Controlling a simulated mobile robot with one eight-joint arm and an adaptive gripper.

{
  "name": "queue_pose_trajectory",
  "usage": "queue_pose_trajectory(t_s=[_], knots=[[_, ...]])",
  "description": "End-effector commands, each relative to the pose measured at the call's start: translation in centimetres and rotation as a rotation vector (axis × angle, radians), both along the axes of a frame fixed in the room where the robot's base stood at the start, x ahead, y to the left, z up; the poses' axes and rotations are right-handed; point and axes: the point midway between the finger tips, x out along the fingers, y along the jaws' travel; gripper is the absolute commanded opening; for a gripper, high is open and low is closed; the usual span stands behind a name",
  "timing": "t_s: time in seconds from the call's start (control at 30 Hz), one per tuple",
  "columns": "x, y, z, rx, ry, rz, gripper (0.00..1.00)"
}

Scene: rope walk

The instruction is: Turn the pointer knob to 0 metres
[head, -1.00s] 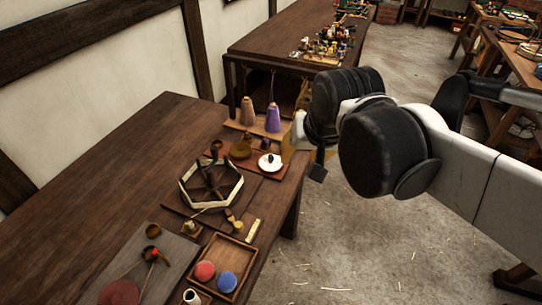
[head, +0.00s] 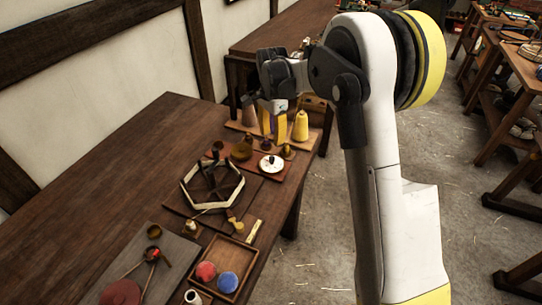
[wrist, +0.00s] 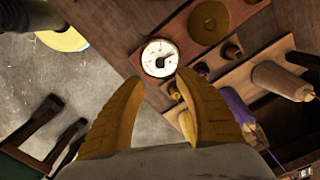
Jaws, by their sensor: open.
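The round white dial (head: 271,163) lies on a reddish-brown board at the far right part of the near table. In the wrist view the dial (wrist: 153,66) shows dark marks around its rim and a small dark pointer knob (wrist: 160,60) at its middle. The mark it points at is too small to read. My gripper (head: 274,136) is open and empty, its yellow fingers pointing down above the far end of the board. In the wrist view my gripper (wrist: 160,78) has its fingertips spread just below the dial, apart from it.
Cones of yarn (head: 300,127) stand on a rack close behind the dial. A brass-coloured round dish (head: 241,151) and small wooden knobs (head: 287,151) sit beside the dial. A pale hexagonal frame (head: 212,206) and a wooden tray (head: 245,240) are nearer. The table's left side is clear.

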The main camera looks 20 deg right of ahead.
Motion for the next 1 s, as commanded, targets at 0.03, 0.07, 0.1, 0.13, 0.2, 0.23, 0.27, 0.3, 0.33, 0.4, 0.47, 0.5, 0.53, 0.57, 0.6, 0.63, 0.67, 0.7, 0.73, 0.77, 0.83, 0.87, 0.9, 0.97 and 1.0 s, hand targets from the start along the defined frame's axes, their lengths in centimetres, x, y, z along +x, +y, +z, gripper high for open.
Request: queue_pose_trajectory(t_s=[0.03, 0.07, 0.1, 0.13, 0.2, 0.23, 0.27, 0.3, 0.33, 0.4, 0.47, 0.5, 0.53, 0.57, 0.6, 0.63, 0.67, 0.7, 0.73, 0.77, 0.83, 0.87, 0.9, 0.97, 1.0], knots=[[0.0, 0.0, -0.8, 0.0, 0.0, 0.0, 0.4], [0.0, 0.0, -1.3, 0.0, 0.0, 0.0, 0.4], [0.0, 0.0, -2.1, 0.0, 0.0, 0.001, 0.4], [0.0, 0.0, -2.7, 0.0, -0.001, 0.001, 0.4], [0.0, 0.0, -4.2, 0.0, -0.001, 0.002, 0.4], [0.0, 0.0, -4.9, 0.0, -0.001, 0.002, 0.4], [0.0, 0.0, -5.5, 0.0, -0.001, 0.002, 0.4], [0.0, 0.0, -6.2, -0.001, -0.001, 0.002, 0.4], [0.0, 0.0, -6.8, -0.001, -0.001, 0.002, 0.4], [0.0, 0.0, -8.0, -0.001, -0.001, 0.002, 0.4], [0.0, 0.0, -8.8, -0.001, -0.001, 0.003, 0.4], [0.0, 0.0, -9.2, 0.0, -0.002, 0.003, 0.4], [0.0, 0.0, -9.4, 0.0, -0.002, 0.003, 0.4], [0.0, 0.0, -9.6, 0.0, -0.002, 0.003, 0.4], [0.0, 0.0, -9.9, 0.0, -0.002, 0.003, 0.4], [0.0, 0.0, -10.0, 0.0, -0.002, 0.003, 0.4], [0.0, 0.0, -10.1, 0.0, -0.002, 0.003, 0.4], [0.0, 0.0, -10.1, 0.0, -0.002, 0.003, 0.4], [0.0, 0.0, -10.1, 0.0, -0.002, 0.003, 0.4], [0.0, 0.0, -10.1, 0.0, -0.002, 0.003, 0.4], [0.0, 0.0, -10.1, 0.0, -0.002, 0.003, 0.4], [0.0, 0.0, -10.1, 0.0, -0.002, 0.003, 0.4], [0.0, 0.0, -10.1, 0.0, -0.002, 0.003, 0.4], [0.0, 0.0, -10.1, 0.0, -0.002, 0.003, 0.33], [0.0, 0.0, -10.1, 0.0, -0.002, 0.003, 0.2]])
